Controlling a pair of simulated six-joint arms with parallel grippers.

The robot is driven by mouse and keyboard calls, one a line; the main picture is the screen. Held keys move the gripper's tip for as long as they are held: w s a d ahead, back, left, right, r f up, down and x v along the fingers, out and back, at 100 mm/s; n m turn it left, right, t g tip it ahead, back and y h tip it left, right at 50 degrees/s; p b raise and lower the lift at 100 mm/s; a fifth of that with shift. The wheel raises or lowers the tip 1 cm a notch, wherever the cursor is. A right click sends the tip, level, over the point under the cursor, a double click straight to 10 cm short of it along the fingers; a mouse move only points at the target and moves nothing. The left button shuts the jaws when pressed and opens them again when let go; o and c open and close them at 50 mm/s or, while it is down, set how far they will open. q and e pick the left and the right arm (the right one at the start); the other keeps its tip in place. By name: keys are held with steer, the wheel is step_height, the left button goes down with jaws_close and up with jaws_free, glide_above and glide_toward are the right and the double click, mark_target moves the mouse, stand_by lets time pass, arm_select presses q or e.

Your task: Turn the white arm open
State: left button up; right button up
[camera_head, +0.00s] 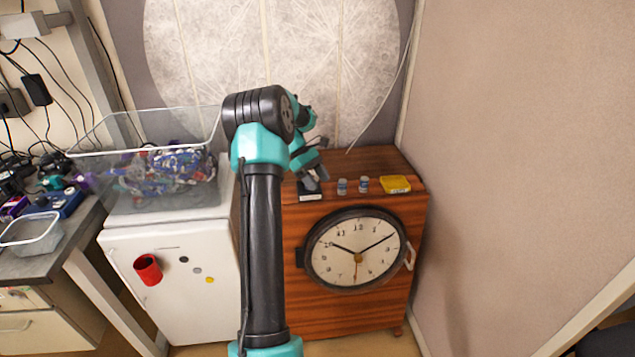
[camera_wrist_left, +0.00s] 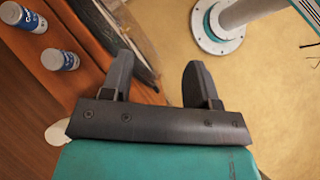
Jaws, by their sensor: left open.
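The white arm (camera_head: 410,257) is a small white handle at the right edge of a round dark-rimmed clock (camera_head: 357,249) on the front of a wooden cabinet (camera_head: 300,300). My left gripper (camera_head: 314,180) is above the cabinet top near its left part, up and left of the white arm and apart from it. In the left wrist view the gripper (camera_wrist_left: 158,75) is open, with nothing between its two dark fingers. The clock's edge shows beyond the fingers there, but I cannot make out the white arm. My right gripper is not in view.
Two small jars (camera_head: 353,186) and a yellow box (camera_head: 396,184) stand on the cabinet top. A white fridge (camera_head: 180,270) carrying a clear bin (camera_head: 170,175) is on the left. A wall (camera_head: 520,150) is close on the right. The floor in front is mostly clear.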

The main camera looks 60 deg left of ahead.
arm_select(q)
steer(key=shift+s+d+r, duration=0.1)
steer(key=shift+s+d, duration=0.25)
steer(key=shift+d, duration=0.25)
steer(key=w+a+r+m+g+y, duration=0.3)
steer(key=w+a+r+y, duration=0.5)
steer(key=a+r, duration=0.4)
steer(key=shift+w+a+r, duration=0.15)
steer(key=shift+a+r, duration=0.1)
steer(key=shift+a, duration=0.65)
steer(key=shift+f, duration=0.1)
step_height(320, 180, down, 17)
steer(key=shift+f, duration=0.15)
steer(key=shift+c, duration=0.3)
